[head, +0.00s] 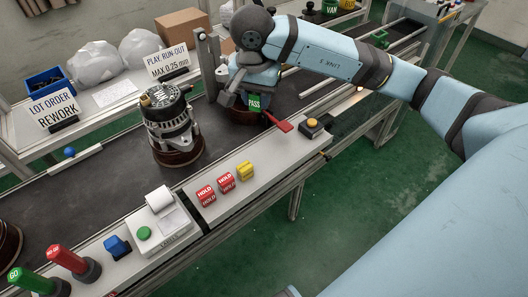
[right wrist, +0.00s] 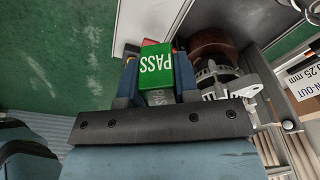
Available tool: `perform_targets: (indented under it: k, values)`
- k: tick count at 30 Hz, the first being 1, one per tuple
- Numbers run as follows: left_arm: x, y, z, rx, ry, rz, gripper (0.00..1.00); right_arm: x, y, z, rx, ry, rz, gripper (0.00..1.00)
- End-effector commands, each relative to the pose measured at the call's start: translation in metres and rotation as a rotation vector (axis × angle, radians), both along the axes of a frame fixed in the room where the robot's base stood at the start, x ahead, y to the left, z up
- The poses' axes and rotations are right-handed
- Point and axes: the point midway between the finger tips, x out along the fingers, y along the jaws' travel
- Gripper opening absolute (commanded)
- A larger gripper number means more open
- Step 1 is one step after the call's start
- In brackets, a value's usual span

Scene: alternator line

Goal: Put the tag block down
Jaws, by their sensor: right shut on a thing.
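The green tag block marked PASS (head: 254,101) is between the fingers of my right gripper (head: 252,104), which is shut on it. I cannot tell whether the block touches anything below. Two red HOLD blocks (head: 207,194) and a yellow block (head: 245,170) stand on the grey ledge (head: 262,158). My left gripper is not in view.
An alternator (head: 170,118) stands on a brown base on the dark belt (head: 105,180). A label printer (head: 160,218) and green and red handles stand at front left.

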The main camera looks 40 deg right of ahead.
Motion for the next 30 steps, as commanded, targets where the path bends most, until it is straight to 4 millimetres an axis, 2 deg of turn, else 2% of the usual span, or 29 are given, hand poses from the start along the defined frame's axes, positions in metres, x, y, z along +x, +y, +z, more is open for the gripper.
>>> perform_targets:
  k: [1, 8, 21, 24, 30]
  values:
    - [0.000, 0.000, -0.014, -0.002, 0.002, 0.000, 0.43, -0.002, -0.004, -0.013, -0.003, -0.002, -0.052, 0.06]
    - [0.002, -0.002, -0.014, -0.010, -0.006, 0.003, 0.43, -0.006, -0.011, -0.028, -0.009, -0.004, -0.171, 0.06]
    - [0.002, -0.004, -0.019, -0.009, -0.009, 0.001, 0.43, -0.007, -0.010, -0.140, -0.007, -0.001, -0.170, 0.06]
    - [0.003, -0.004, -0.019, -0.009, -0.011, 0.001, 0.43, -0.007, -0.011, -0.158, -0.008, -0.003, -0.170, 0.06]
    - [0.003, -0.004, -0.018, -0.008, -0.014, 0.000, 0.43, -0.006, -0.011, -0.173, -0.008, -0.005, -0.169, 0.06]
